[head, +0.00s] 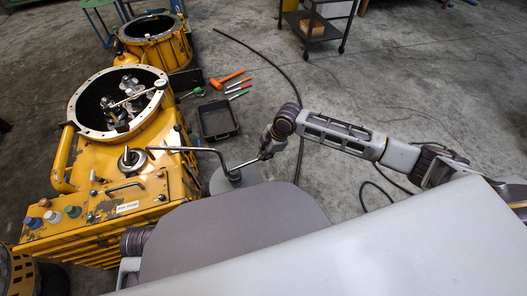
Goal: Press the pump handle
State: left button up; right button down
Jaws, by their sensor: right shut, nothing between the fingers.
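The yellow machine (150,190) stands at the left, with an open round housing on top. A bent metal bar, which looks like the pump handle (185,149), runs right from near a round fitting on the machine's top, then bends down toward the front. Another stretch of metal rod slants up to my right gripper (264,155). I cannot tell whether it is the same bar. My right gripper is small in view, beside the rod's upper end, shut with nothing held. Whether it touches the rod is unclear. My left gripper is out of view.
Colored knobs (53,216) sit on the machine's front left corner. A black tray (217,120) and several hand tools, including an orange hammer (228,78), lie on the floor behind. A dark cable (272,62) crosses the floor. A wheeled cart (314,28) stands at the back.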

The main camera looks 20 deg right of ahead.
jog(key=shift+d+f+y, duration=0.4)
jog(key=shift+f, duration=0.25)
jog(key=shift+d+f+y, duration=0.25)
jog(key=shift+f+y, duration=0.35)
jog(key=shift+f, duration=0.1)
jog(key=shift+d+f+y, duration=0.25)
jog(key=shift+f+y, duration=0.35)
jog(key=shift+f, duration=0.25)
jog(key=shift+f+b, duration=0.45)
jog(key=shift+f, duration=0.05)
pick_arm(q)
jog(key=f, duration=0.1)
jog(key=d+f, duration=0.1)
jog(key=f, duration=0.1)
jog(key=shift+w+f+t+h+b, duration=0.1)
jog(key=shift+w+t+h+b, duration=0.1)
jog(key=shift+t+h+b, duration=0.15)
pick_arm(e)
jog(key=f, duration=0.3)
jog(key=shift+d+f, duration=0.2)
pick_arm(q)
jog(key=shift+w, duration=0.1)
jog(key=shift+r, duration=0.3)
pick_arm(e)
jog(key=shift+s, duration=0.15)
